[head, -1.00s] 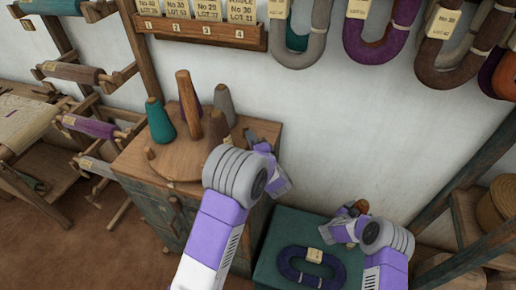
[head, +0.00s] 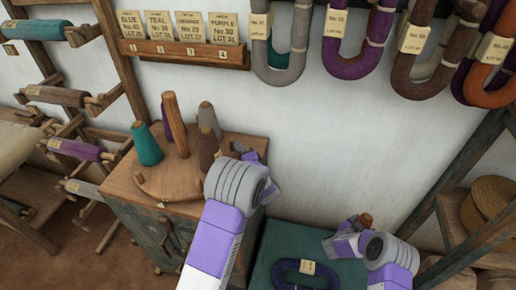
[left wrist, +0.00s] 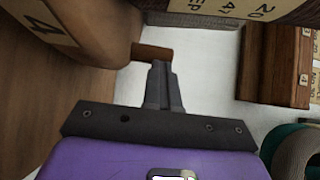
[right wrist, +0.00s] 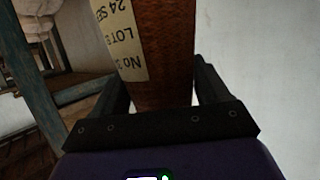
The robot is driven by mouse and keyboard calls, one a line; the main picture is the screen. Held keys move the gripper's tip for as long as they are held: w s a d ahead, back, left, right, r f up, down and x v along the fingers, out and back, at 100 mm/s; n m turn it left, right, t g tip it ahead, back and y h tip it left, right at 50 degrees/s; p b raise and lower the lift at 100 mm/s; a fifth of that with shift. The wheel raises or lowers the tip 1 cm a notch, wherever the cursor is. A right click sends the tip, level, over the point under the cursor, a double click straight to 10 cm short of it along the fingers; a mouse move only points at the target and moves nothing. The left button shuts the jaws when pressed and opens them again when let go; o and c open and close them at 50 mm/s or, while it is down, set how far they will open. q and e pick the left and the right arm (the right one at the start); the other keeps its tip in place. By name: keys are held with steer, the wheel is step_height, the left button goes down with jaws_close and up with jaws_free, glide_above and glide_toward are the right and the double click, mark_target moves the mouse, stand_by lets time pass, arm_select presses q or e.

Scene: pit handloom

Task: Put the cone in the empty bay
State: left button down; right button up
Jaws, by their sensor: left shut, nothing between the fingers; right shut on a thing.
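A rust-brown cone (right wrist: 165,60) with a paper label is gripped between the fingers of my right gripper (right wrist: 160,95). In the head view that cone (head: 365,219) shows small above the green surface. A round wooden stand (head: 175,182) on the cabinet carries a teal cone (head: 147,145), a mostly hidden purple cone, a grey cone (head: 209,118) and a brown cone (head: 207,148) around a central post (head: 175,125). My left gripper (head: 255,155) is shut and empty at the stand's right. In the left wrist view, a "4" label (left wrist: 50,22) shows on curved wood.
A green-topped chest (head: 290,243) with a dark yarn hank (head: 290,273) is at lower right. A numbered card rack (head: 185,48) and hanging hanks (head: 350,50) are on the wall above. Spool racks stand at left, shelves with baskets (head: 490,200) at right.

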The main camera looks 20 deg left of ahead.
arm_select(q)
steer(key=shift+a+r, duration=0.15)
steer(key=shift+d, duration=0.3)
steer(key=w+p+v, duration=0.1)
steer(key=p+v, duration=0.2)
steer(key=v, duration=1)
steer(key=shift+s+d, duration=0.3)
steer(key=shift+d, duration=0.4)
